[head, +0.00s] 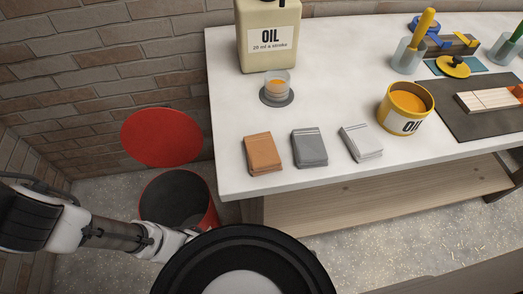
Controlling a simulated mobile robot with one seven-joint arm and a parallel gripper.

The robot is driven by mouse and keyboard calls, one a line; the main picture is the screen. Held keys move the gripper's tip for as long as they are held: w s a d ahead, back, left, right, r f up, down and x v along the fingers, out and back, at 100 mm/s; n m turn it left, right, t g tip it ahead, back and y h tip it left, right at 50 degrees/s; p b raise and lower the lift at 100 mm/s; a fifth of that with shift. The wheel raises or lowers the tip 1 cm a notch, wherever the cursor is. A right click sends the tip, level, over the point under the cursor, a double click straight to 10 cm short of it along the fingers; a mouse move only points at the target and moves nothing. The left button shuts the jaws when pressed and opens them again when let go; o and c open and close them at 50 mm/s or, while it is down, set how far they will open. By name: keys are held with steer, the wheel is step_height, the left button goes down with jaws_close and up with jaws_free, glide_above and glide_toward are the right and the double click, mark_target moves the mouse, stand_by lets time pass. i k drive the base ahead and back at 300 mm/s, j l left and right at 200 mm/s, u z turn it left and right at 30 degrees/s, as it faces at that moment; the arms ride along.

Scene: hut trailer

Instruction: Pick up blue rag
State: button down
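Three folded rags lie in a row on the white table top (330,185), near its front left edge. The left one is an orange-brown rag (262,152), the middle one a grey rag (309,147), and the right one a white or light grey rag (360,142). None looks clearly blue. My arm comes in from the left, below and left of the rags and off the table. My gripper does not show; the arm's end runs behind my round black body part at the bottom. No rag is being touched.
A red bin (211,213) with its red lid (161,138) raised stands left of the table. Behind the rags are an oil canister (268,38) and a small cup (277,85) on a dark coaster. A yellow oil tin (405,107) stands right of the rags. A wooden shelf (380,203) is below.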

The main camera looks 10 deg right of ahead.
mark_target(263, 158)
steer(key=l, duration=0.65)
steer(key=k+l, duration=0.15)
steer(key=l, duration=0.5)
steer(key=i+u, duration=0.05)
